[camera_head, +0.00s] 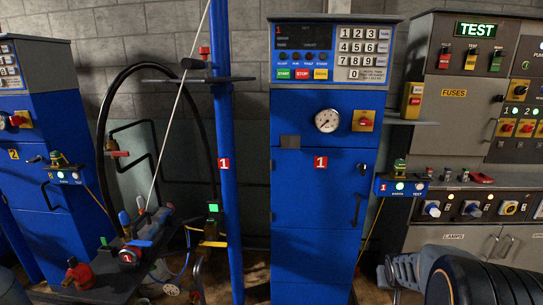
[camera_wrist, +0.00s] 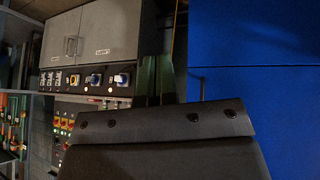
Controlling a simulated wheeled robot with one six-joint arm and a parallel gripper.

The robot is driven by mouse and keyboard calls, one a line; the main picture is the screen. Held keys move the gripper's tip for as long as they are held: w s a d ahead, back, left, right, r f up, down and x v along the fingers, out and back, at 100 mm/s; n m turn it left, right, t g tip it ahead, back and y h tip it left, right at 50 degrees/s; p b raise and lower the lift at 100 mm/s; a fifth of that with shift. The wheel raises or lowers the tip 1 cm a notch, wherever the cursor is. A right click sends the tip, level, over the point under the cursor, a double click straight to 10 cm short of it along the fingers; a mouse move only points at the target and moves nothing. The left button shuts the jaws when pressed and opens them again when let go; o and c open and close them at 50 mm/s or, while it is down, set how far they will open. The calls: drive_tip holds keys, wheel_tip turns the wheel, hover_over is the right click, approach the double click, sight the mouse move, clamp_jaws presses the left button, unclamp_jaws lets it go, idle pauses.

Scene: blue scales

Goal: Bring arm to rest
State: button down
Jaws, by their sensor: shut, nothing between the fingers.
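My arm (camera_head: 465,280) shows as a dark, rounded link at the lower right of the head view, in front of the grey test bench. In the wrist view, the two dark fingers of my gripper (camera_wrist: 156,80) stand close together beyond a dark plate with bolts. They are shut and hold nothing. The wrist picture is upside down, with the bench's grey doors (camera_wrist: 85,35) above its knobs. The blue cabinet (camera_wrist: 255,110) fills the right of that view.
The tall blue cabinet (camera_head: 312,240) with a gauge (camera_head: 327,120) stands at centre. The test bench (camera_head: 440,120) is on the right. A blue post (camera_head: 222,170) and a scale platform (camera_head: 95,285) with levers are on the left, beside another blue cabinet (camera_head: 50,130).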

drive_tip(key=s+a+r+n+g+y+p, duration=0.1)
drive_tip(key=s+a+r+p, duration=0.7)
drive_tip(key=r, duration=0.5)
drive_tip(key=s+a+r+n+g+y+p, duration=0.1)
drive_tip(key=s+a+r+p, duration=0.6)
drive_tip(key=r, duration=0.7)
drive_tip(key=s+a+y, duration=0.1)
drive_tip(key=s+a, duration=0.1)
drive_tip(key=a, duration=0.1)
drive_tip(key=shift+s+a+n+p, duration=0.25)
drive_tip(key=shift+a+n+p, duration=0.05)
drive_tip(key=shift+a+p, duration=0.1)
